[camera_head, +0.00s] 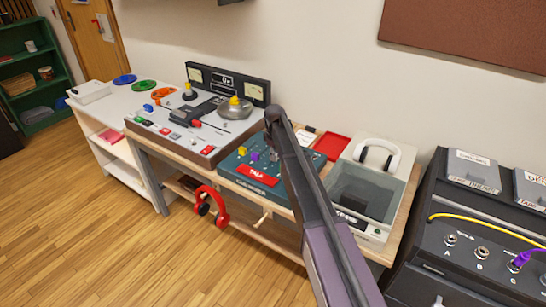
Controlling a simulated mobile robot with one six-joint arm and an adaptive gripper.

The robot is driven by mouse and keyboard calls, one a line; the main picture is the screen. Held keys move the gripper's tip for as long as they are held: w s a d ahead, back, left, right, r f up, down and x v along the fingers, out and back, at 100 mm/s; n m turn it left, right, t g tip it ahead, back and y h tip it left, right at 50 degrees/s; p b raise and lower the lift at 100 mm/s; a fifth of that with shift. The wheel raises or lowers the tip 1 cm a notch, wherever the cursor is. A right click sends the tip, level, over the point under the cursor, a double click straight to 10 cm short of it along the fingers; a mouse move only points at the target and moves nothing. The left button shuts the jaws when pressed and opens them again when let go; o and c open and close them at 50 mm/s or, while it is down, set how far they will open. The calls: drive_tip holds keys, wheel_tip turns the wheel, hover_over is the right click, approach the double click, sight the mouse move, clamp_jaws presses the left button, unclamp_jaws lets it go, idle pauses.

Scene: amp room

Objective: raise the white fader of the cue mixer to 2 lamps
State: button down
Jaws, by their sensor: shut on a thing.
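The cue mixer (228,165) is a teal box on the wooden bench, with a red label plate on its sloping front. A yellow fader cap (242,151) and a purple fader cap (255,156) stand on its left part. My gripper (273,156) is down at the mixer just right of the purple cap, mostly hidden by my own arm. It is shut on what appears to be the white fader, of which only a pale bit shows. The mixer's lamps cannot be made out, so their count cannot be told.
A large grey console (170,128) with buttons, a lever and two meters stands left of the mixer. A red tray (332,146) and a grey case with white headphones (378,154) are to the right. Red headphones (212,207) hang at the bench front.

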sight(269, 166)
drive_tip(key=c, duration=0.5)
unclamp_jaws()
drive_tip(key=shift+c, duration=0.2)
drive_tip(key=shift+s+a, duration=0.1)
drive_tip(key=shift+s, duration=0.05)
drive_tip(key=shift+s+a, duration=0.5)
drive_tip(key=shift+s, duration=0.3)
drive_tip(key=shift+s+a, duration=0.55)
drive_tip(key=shift+s, duration=0.35)
drive_tip(key=shift+w+r+p, duration=0.15)
drive_tip(key=shift+r+p, duration=0.45)
wheel_tip(269, 166, up, 13)
drive_tip(key=p, duration=1.3)
drive_tip(key=s+d+m, duration=0.4)
drive_tip(key=s+d, duration=0.3)
drive_tip(key=s, duration=0.5)
drive_tip(key=s+d+m, duration=0.4)
drive_tip(key=s+d, duration=0.4)
drive_tip(key=s, duration=0.4)
drive_tip(key=shift+f+m, duration=0.3)
drive_tip(key=shift+m, duration=0.1)
